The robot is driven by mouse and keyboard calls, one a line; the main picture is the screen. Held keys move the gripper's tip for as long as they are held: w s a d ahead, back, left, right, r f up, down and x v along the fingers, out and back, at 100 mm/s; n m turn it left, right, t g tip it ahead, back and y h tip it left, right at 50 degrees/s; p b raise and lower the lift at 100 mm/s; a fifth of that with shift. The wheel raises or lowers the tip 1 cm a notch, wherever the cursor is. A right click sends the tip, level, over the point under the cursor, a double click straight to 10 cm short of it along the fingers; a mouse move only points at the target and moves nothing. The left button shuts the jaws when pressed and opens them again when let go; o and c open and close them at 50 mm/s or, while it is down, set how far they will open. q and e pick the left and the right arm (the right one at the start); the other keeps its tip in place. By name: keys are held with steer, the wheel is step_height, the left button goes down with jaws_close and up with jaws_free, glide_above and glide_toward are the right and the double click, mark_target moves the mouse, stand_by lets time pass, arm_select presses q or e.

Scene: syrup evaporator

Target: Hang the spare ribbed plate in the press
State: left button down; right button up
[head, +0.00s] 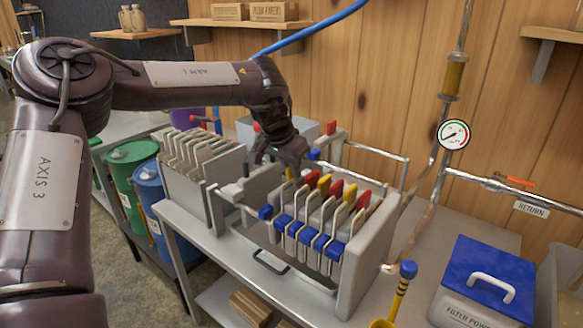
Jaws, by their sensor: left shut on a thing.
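The press (372,250) is a grey frame on the bench, holding several pale upright plates (325,222) with blue tabs on the near side and red or yellow tabs on the far side. My left gripper (277,160) points down over the left end of the press, just left of the tabbed plates. It is shut on what seems to be the spare ribbed plate, mostly hidden by the fingers and the press parts; I cannot tell whether it rests on the rails. A rack of pale ribbed plates (205,150) stands to the left. My right gripper is not in view.
A gauge (454,135) and pipes are behind. Green (125,170) and blue (150,195) drums stand at left. A blue hose (310,30) runs above.

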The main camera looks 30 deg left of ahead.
arm_select(q)
steer(key=shift+r, duration=0.1)
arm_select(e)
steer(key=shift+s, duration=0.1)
arm_select(q)
steer(key=c, duration=1.4)
jaws_free()
steer(key=shift+o, duration=0.3)
steer(key=shift+s, duration=0.1)
steer(key=o, duration=0.3)
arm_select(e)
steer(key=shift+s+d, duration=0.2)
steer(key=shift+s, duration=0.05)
